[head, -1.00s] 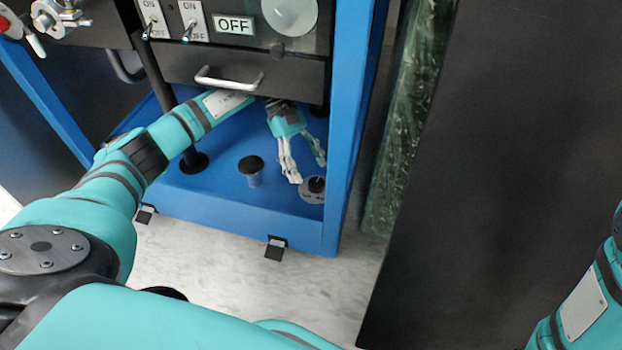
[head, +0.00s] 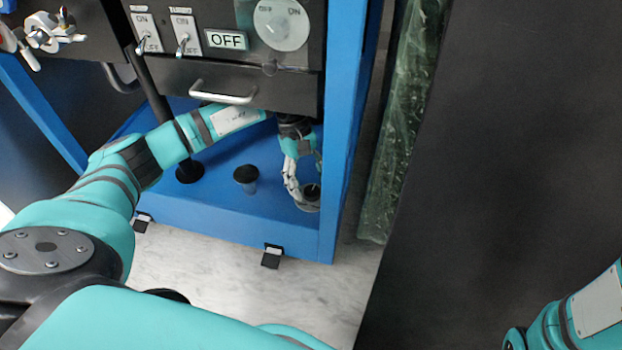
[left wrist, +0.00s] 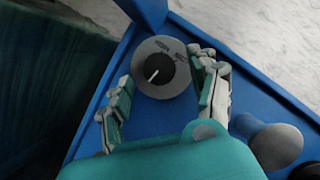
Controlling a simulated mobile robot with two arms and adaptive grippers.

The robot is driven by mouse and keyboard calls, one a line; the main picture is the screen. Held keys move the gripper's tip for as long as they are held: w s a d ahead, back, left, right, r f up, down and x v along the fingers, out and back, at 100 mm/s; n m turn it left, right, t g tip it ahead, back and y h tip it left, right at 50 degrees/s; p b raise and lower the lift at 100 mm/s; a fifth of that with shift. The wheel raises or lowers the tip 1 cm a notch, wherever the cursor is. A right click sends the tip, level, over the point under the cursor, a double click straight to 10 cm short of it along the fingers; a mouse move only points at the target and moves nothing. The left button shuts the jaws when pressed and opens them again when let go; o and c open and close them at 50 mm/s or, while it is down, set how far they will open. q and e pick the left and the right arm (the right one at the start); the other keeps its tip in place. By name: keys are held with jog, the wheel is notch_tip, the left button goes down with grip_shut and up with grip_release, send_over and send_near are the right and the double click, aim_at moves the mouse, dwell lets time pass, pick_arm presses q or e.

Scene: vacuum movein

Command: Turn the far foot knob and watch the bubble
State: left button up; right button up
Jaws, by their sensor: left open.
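A round grey dial with a black centre knob (left wrist: 160,68) sits on the blue base in the left wrist view. A white pointer line on it points down-left, and small lettering is on its face. In the head view the dial (head: 308,200) is at the base's front right corner, partly hidden by my fingers. My left gripper (head: 304,183) is open, with its fingers on either side of the dial; in the left wrist view the gripper (left wrist: 168,72) shows a gap on the left, and contact is unclear on the right. I cannot make out a bubble. My right gripper is out of view.
A black-capped post (head: 246,175) stands left of the dial. A blue upright (head: 345,130) rises close to its right. A dark drawer with a handle (head: 223,95) overhangs the base. A dark panel (head: 500,150) fills the right side. Marble floor (head: 300,300) lies in front.

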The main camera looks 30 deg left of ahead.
pick_arm(q)
jog(key=shift+s+d+f+b, duration=0.25)
jog(key=shift+d+f+b, duration=0.2)
jog(key=shift+f, duration=0.2)
jog(key=shift+c, duration=0.2)
jog(key=c, duration=1.1)
